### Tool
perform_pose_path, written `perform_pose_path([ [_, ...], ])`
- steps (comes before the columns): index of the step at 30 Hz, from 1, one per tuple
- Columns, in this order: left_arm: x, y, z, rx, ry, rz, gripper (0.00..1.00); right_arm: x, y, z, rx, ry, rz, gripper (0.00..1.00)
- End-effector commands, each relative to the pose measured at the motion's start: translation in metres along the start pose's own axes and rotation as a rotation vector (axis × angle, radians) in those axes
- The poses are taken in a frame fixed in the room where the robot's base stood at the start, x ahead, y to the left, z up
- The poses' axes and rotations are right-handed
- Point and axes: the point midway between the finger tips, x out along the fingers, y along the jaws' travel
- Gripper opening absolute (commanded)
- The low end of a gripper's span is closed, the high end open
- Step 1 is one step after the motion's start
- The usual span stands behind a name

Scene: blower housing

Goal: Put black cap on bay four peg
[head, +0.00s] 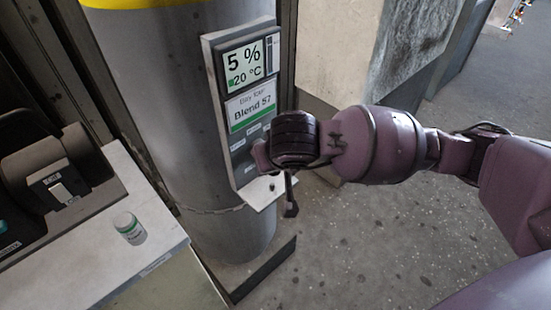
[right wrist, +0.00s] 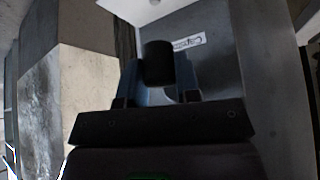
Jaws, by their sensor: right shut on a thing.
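My right gripper (right wrist: 158,78) is shut on a black cap (right wrist: 158,60), which stands up between the two fingers in the right wrist view. In the head view my right wrist and hand (head: 293,140) are in front of the lower right of a grey panel (head: 215,95), and the held cap is hidden there. The panel has small labels, too small to read, and the hand covers part of it. A white ledge (head: 254,192) juts from the panel's foot, with a small dark thing (head: 271,187) on it. I cannot tell which peg is bay four's. My left gripper is out of view.
The panel is on a large grey cylinder (head: 160,110); its screen (head: 244,66) reads 5 % and 20 °C. A white-topped counter (head: 95,250) at left bears a small jar (head: 129,228) and a dark machine (head: 55,175). Open floor (head: 370,235) lies at right.

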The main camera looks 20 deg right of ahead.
Motion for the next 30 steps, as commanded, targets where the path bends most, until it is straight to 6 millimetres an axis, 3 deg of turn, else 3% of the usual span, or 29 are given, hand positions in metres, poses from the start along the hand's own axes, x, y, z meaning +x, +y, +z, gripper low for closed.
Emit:
perform_pose_path([
  [1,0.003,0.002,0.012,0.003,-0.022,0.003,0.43,0.026,0.000,0.019,0.000,-0.043,0.006,0.08],
  [3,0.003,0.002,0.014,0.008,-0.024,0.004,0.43,0.031,0.001,0.023,0.000,-0.046,0.006,0.08],
  [9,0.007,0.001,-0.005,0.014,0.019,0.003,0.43,0.024,0.001,0.017,-0.001,-0.033,0.007,0.08],
  [30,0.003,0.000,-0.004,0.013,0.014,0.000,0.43,0.019,0.003,0.017,-0.001,-0.029,0.007,0.08],
])
